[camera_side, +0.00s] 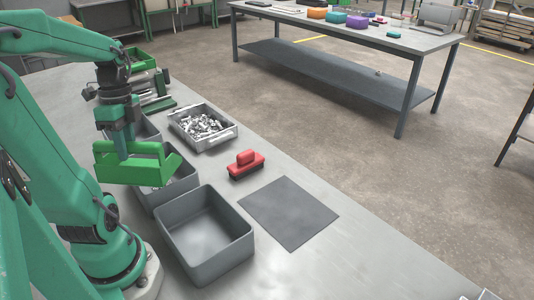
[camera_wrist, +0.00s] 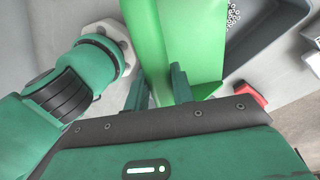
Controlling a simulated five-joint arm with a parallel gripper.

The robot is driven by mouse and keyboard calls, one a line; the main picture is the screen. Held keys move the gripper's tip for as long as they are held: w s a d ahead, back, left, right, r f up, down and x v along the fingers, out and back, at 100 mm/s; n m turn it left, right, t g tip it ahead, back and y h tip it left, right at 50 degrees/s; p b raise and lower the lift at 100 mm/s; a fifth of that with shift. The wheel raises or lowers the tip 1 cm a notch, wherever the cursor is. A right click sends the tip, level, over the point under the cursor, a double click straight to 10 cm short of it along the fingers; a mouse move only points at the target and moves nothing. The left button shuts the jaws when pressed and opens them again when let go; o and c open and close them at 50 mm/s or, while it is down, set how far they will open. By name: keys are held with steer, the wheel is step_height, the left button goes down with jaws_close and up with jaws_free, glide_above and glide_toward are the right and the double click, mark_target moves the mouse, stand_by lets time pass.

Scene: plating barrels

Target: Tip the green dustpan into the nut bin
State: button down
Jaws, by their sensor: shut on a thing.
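The green dustpan (camera_side: 130,168) is held up in the side view, above the grey bins. My gripper (camera_side: 122,150) points down and is shut on it. In the wrist view the dustpan (camera_wrist: 192,40) runs up from between my two fingers (camera_wrist: 159,80); its visible green surface shows no nuts. A grey bin (camera_side: 180,188) stands under and just right of the dustpan, partly hidden by it, with small pale pieces inside. In the wrist view a grey bin (camera_wrist: 275,32) with small nuts (camera_wrist: 233,14) lies beside the dustpan's right edge.
An empty grey bin (camera_side: 207,235) stands in front. Another grey bin (camera_side: 150,128) is behind, beside a tray (camera_side: 222,140) of metal parts. A red brush (camera_side: 246,164) lies near a dark mat (camera_side: 288,212). A green bin (camera_side: 140,62) is at the back.

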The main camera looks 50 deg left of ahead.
steer(key=shift+s+d+f+t+y, duration=0.15)
steer(key=shift+s+d+t+y, duration=0.2)
steer(key=shift+t+y, duration=0.3)
steer(key=shift+y, duration=0.25)
steer(key=shift+w+r+n, duration=0.2)
steer(key=shift+w+n, duration=0.1)
steer(key=shift+w, duration=0.5)
steer(key=w+d+n, duration=0.2)
steer(key=w+d, duration=0.3)
steer(key=w, duration=0.4)
steer(key=w+d+n, duration=0.3)
steer(key=w+d, duration=0.2)
steer(key=w, duration=0.4)
steer(key=w+d+f+n, duration=0.1)
steer(key=w+d+n, duration=0.2)
steer(key=w, duration=0.6)
steer(key=shift+d, duration=1)
steer(key=shift+f, duration=0.1)
